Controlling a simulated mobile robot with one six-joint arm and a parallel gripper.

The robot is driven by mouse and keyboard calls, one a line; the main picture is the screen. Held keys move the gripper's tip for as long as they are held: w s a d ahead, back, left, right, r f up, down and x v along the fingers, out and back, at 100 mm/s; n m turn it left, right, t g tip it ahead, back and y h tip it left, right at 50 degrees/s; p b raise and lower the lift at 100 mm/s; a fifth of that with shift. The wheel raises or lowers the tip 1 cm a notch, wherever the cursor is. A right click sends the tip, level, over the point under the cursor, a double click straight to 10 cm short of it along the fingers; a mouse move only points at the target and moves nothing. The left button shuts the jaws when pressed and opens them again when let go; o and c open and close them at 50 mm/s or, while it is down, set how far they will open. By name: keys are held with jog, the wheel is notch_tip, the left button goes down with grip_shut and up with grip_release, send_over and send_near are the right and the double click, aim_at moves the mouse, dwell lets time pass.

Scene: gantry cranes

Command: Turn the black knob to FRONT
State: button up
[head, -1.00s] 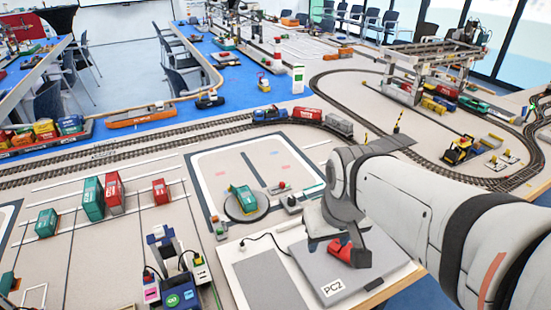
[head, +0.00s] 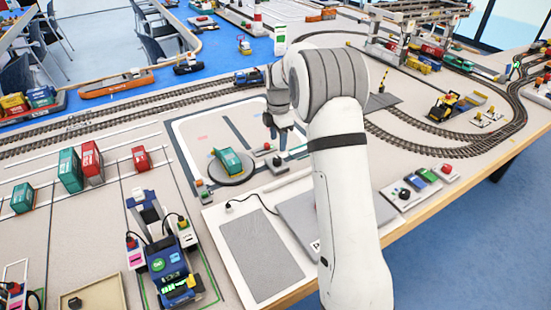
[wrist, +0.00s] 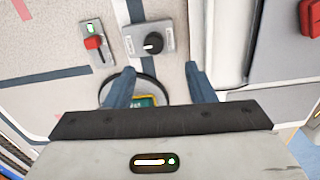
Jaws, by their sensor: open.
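The black knob (wrist: 153,43) with a white pointer mark sits on a small grey box in the wrist view; the mark points towards the lower left. I cannot read any lettering around it. The box (head: 278,163) shows in the head view beside the turntable. My gripper (wrist: 160,72) is open and empty, its two blue-grey fingers apart, with the knob just beyond the tips and between their lines. In the head view my gripper (head: 278,132) hangs near the box. Another black knob (head: 404,193) is on a panel at the right.
A red lever switch (wrist: 94,42) stands left of the knob in the wrist view. The turntable (head: 231,170) with a green container (head: 228,160) is close by. A red object (wrist: 310,17) lies at the wrist view's right edge. My arm hides part of the grey case.

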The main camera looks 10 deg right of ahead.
aim_at(277, 159)
jog(key=shift+w+f+n, duration=0.3)
jog(key=shift+w+f, duration=0.15)
jog(key=shift+f, duration=0.4)
notch_tip(277, 159, down, 7)
jog(key=shift+f, duration=0.15)
